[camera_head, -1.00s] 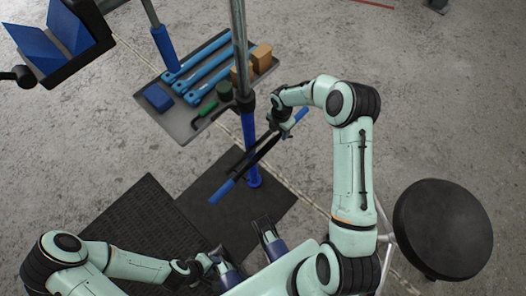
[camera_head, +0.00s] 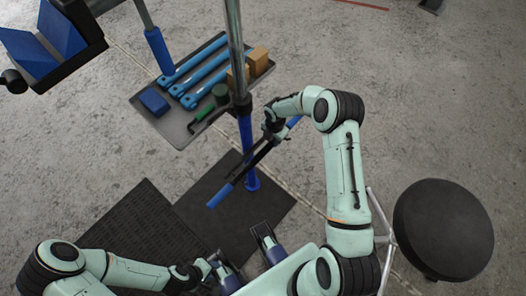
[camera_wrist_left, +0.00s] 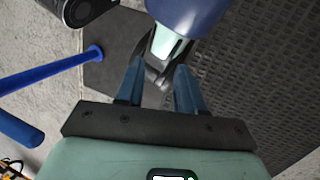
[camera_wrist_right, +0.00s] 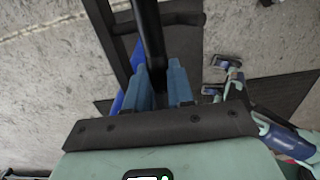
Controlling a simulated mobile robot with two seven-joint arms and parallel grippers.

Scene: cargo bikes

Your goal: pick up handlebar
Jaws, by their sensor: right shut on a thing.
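The handlebar (camera_head: 220,195) is a thin black bar with blue end grips. In the head view it slants from lower left to upper right, in front of the stand's blue pole. My right gripper (camera_head: 271,128) is shut on its black middle part. In the right wrist view the black bar (camera_wrist_right: 149,35) runs down between the fingers of my right gripper (camera_wrist_right: 158,88). My left gripper (camera_wrist_left: 158,88) is open and empty, low down close to my own body. In the head view the left fingertips are hard to make out.
A stand with a grey tray (camera_head: 178,133) holds blue tools, a blue block and brown blocks. Its blue pole (camera_head: 246,150) is right beside the handlebar. A dark mat (camera_head: 145,225) lies on the floor. A round black stool (camera_head: 443,230) stands at the right, with bare floor between.

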